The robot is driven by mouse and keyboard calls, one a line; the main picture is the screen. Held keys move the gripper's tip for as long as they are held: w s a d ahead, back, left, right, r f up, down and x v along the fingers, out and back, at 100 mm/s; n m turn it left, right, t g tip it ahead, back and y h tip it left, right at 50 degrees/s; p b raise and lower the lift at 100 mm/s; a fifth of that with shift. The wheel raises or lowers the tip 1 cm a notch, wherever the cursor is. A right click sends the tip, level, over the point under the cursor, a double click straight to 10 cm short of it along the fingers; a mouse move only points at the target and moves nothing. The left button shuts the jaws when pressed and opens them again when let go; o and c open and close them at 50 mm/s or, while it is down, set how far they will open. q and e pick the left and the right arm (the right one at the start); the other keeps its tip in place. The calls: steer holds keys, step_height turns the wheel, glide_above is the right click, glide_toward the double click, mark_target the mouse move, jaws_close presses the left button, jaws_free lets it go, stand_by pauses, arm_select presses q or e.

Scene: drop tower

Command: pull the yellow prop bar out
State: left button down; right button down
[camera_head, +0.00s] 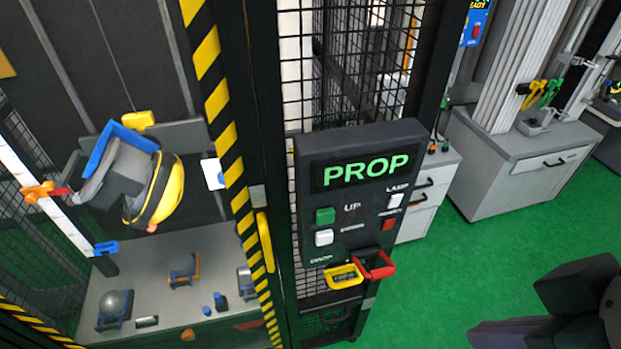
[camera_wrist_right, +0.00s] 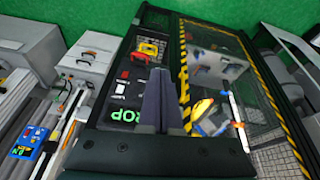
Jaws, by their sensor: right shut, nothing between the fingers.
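A yellow looped handle (camera_head: 343,276) sticks out from the bottom of the black control panel (camera_head: 312,170), whose green display reads PROP. I take this handle as the prop bar's end, though I cannot tell for sure. A red handle (camera_head: 375,265) sits beside it on the right. In the right wrist view the yellow handle (camera_wrist_right: 150,48) shows beyond the fingertips. My right gripper (camera_head: 488,334) is at the lower right, to the right of the panel and clear of both handles. In the wrist view its fingers (camera_wrist_right: 160,74) are together and empty. My left gripper is not seen.
Left of the panel, a yellow-black striped door frame (camera_head: 222,110) carries a yellow upright handle (camera_head: 265,242). Inside the tower hangs a carriage (camera_head: 125,170) with a yellow helmet (camera_head: 157,190). Grey cabinets (camera_head: 520,165) stand behind right. Green floor (camera_head: 440,270) is open between panel and gripper.

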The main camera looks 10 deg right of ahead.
mark_target(341, 285)
steer(key=w+f+t+b, duration=0.1)
steer(key=w+f+b, duration=0.5)
steer(key=f+b, duration=0.3)
steer(key=w+f+m+t+b, duration=0.1)
steer(key=w+f+b, duration=0.5)
steer(key=f, duration=0.9)
steer(key=w+d+f+t+b, duration=0.1)
steer(key=w+f+t+b, duration=0.1)
steer(key=w+f+b, duration=0.5)
step_height(341, 285, down, 5)
steer(key=b, duration=0.5)
steer(key=shift+m, duration=0.3)
steer(key=b+x, duration=1.9)
steer(key=b, duration=0.8)
steer(key=shift+w, duration=0.1)
steer(key=shift+w+f+b, duration=0.2)
steer(key=shift+w+b, duration=0.25)
steer(key=shift+b, duration=0.35)
